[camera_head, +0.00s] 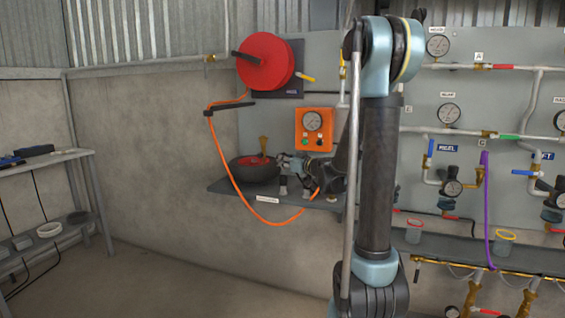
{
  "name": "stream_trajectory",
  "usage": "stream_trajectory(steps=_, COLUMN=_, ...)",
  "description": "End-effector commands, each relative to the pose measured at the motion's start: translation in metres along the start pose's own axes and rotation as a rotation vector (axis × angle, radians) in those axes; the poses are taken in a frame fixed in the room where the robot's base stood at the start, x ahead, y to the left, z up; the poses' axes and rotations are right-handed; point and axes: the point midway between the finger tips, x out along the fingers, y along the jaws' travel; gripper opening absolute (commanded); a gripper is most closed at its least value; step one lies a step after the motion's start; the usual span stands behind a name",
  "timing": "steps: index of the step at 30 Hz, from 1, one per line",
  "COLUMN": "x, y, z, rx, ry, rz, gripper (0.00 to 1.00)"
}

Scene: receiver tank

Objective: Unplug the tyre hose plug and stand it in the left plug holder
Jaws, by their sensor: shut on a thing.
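The black tyre (254,176) with a red hub lies on the left part of a grey shelf (225,188). A brass fitting (263,145) stands up at it. My gripper (282,160) is beside the tyre's right edge, shut on what appears to be the hose plug, which is too small and covered to see clearly. The orange hose (222,150) hangs from the reel, loops below the shelf and rises to just under my wrist, where its end is hidden. Small grey holders (283,186) stand on the shelf below my gripper; which is the left plug holder is unclear.
A red hose reel (265,62) and an orange gauge box (314,129) are on the wall panel behind. My arm hides part of the shelf's right side. Pipes, gauges and a purple hose (484,205) are at right. Floor at left is clear, beside a side rack (50,232).

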Motion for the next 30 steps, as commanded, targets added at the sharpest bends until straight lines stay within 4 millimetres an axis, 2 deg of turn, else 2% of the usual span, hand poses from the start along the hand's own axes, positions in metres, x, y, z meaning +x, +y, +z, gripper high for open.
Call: stream_trajectory(steps=30, x=0.002, y=-0.001, z=0.024, rx=0.0, ry=0.0, rz=0.0, gripper=0.0)
